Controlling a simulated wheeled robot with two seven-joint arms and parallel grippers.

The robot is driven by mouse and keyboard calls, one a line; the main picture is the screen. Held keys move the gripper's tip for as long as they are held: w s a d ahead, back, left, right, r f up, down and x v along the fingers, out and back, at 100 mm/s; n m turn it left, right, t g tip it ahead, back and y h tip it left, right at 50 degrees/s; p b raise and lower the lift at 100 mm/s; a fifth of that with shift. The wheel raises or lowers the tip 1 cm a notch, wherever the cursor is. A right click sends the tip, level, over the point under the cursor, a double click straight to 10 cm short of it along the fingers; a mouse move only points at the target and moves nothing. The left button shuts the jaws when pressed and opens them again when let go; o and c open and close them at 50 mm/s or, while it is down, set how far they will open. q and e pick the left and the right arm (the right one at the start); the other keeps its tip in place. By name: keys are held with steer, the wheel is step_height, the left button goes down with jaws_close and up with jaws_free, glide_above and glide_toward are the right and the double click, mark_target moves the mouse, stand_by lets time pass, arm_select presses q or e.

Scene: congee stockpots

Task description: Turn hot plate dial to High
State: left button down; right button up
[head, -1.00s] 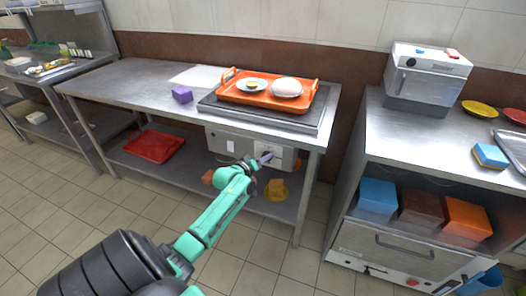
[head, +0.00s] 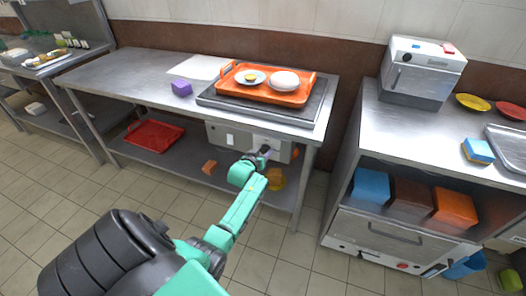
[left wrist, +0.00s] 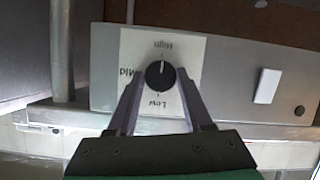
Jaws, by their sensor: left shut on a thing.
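The black dial (left wrist: 160,74) sits on a white label with High at the top, Mid at the left and Low at the bottom of the left wrist view, the letters upside down. Its white mark points up toward High. My left gripper (left wrist: 159,82) is shut on the dial, one finger on each side of it. In the head view my left gripper (head: 266,151) is at the front of the grey control box (head: 220,134), under the table edge, and the dial is too small to read there. The hot plate (head: 213,99) is on the table above. My right gripper is not in view.
An orange tray (head: 262,95) with a plate and a pale round thing stands on the hot plate. A red tray (head: 153,138) lies on the lower shelf. A counter with a white appliance (head: 425,70) stands at right.

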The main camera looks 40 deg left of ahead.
arm_select(q)
steer(key=shift+c, duration=1.5)
jaws_free()
steer(key=shift+s, duration=0.1)
steer(key=shift+s+d+r, duration=0.15)
steer(key=shift+s, duration=0.1)
steer(key=p+v, duration=0.3)
steer(key=v, duration=1)
steer(key=shift+s, duration=0.35)
steer(key=shift+d+r, duration=0.1)
